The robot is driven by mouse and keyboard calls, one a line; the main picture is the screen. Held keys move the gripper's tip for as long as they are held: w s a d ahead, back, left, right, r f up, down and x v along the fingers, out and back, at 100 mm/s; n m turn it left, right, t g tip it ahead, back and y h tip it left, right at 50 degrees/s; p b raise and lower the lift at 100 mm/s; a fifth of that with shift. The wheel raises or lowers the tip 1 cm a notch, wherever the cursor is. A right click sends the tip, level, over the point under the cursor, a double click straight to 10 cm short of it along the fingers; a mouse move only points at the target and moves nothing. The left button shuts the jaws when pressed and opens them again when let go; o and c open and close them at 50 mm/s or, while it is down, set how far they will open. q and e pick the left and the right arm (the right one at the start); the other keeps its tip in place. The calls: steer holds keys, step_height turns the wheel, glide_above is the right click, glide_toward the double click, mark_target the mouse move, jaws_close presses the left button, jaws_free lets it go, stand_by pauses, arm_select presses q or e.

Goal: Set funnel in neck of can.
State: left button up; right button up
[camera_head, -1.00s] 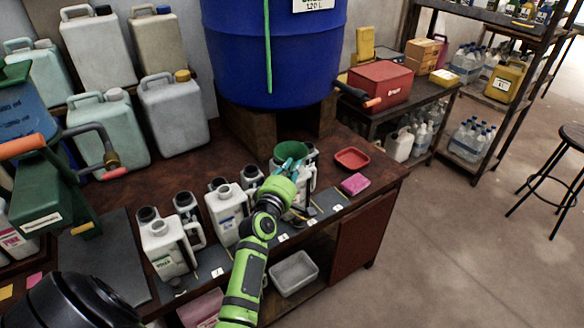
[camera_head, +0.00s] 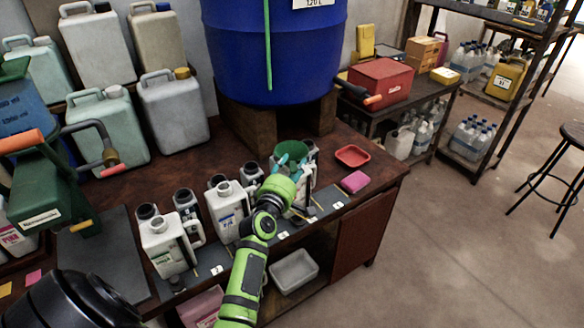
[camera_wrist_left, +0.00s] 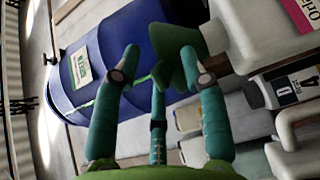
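My right gripper is not in view.
Other white cans (camera_head: 165,240) with dark necks stand in a row left of my arm. A red tray (camera_head: 352,156) and a pink sponge (camera_head: 354,181) lie right of the funnel. The big blue vat (camera_head: 270,55) rises behind. A grey bin (camera_head: 294,270) sits below.

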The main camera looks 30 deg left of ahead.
arm_select(q)
steer(key=v, duration=1.2)
